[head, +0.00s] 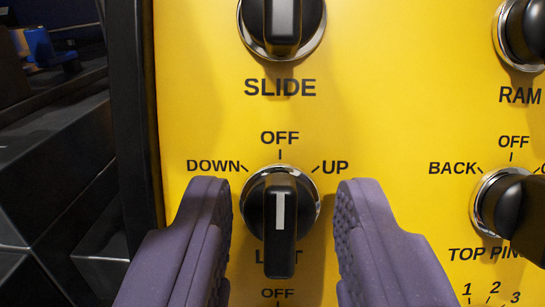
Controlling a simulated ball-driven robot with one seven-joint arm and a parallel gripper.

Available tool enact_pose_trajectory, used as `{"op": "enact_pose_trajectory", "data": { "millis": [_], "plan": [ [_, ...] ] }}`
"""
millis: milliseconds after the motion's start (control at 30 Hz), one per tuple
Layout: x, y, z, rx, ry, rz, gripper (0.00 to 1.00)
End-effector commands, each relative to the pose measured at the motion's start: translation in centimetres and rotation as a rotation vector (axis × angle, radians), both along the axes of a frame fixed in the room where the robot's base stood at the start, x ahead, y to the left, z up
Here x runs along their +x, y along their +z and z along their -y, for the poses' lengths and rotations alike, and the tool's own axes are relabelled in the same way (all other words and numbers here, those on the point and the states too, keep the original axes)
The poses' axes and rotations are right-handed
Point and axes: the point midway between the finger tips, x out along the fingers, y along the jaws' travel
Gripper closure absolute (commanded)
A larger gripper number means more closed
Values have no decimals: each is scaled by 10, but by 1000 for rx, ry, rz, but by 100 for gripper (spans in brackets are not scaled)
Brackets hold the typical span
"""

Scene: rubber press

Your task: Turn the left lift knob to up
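The left lift knob (280,215) is black with a white pointer line and a chrome ring, on a yellow panel. Its pointer stands straight up at OFF, between the DOWN mark on the left and the UP mark on the right. Its label below is partly hidden by the knob's handle. My gripper (286,225) is open, with one purple padded finger on each side of the knob. Gaps show between the fingers and the knob, so neither finger appears to touch it.
The SLIDE knob (283,25) sits above. The RAM knob (525,35) and the TOP PIN knob (505,205) are on the right, cut by the frame edge. Another OFF mark shows below the lift knob. The yellow panel (400,110) ends at a black left edge.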

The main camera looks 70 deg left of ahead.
Motion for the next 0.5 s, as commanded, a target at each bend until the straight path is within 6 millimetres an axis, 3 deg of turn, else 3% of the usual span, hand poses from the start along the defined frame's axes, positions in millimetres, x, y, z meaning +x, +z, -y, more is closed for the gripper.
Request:
{"op": "enact_pose_trajectory", "data": {
  "millis": [333, 500],
  "plan": [
    [3, 1, -8, -1, -1, 1, 63],
    [3, 1, -8, -1, -1, 1, 100]
  ]
}}
